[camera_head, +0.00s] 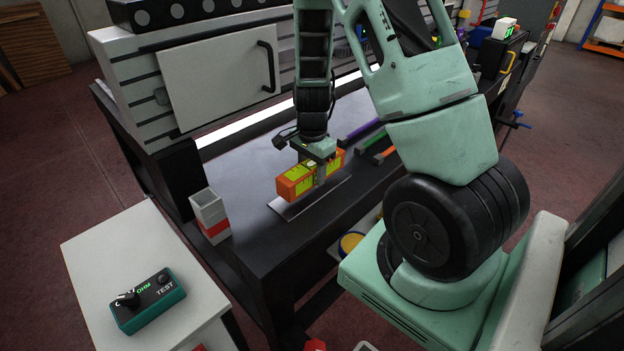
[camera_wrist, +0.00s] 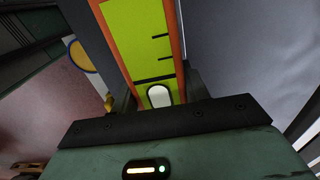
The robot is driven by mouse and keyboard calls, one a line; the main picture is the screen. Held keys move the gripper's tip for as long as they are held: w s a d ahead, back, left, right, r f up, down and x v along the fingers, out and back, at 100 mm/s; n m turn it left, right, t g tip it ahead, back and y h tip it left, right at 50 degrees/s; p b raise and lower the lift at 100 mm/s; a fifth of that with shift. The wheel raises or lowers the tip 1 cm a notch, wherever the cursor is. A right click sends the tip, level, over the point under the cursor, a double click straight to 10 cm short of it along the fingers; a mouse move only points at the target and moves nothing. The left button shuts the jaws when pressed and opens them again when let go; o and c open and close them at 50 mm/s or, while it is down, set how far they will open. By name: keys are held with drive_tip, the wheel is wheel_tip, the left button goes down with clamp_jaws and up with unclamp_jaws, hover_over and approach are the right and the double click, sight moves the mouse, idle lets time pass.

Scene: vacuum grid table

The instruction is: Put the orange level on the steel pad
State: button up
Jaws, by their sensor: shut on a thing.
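The orange level (camera_head: 297,183) is an orange block with yellow-green faces and black marks. My gripper (camera_head: 320,172) is shut on it near its middle. The level lies roughly level over the steel pad (camera_head: 309,202), a thin grey plate on the dark table. I cannot tell whether the level touches the pad. In the wrist view, the yellow-green face of the level (camera_wrist: 139,40) with its orange edges runs up between my fingers, and a pale oval vial shows near the gripper.
Purple, green and orange-ended bars (camera_head: 370,140) lie right of the level. A white side table (camera_head: 100,245) holds a teal test box (camera_head: 148,301). A white cabinet (camera_head: 222,75) stands behind.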

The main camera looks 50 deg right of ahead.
sight(312, 179)
drive_tip(key=shift+f, duration=1.4)
drive_tip(key=shift+f, duration=0.2)
drive_tip(key=o, duration=1.4)
drive_tip(key=shift+o, duration=0.2)
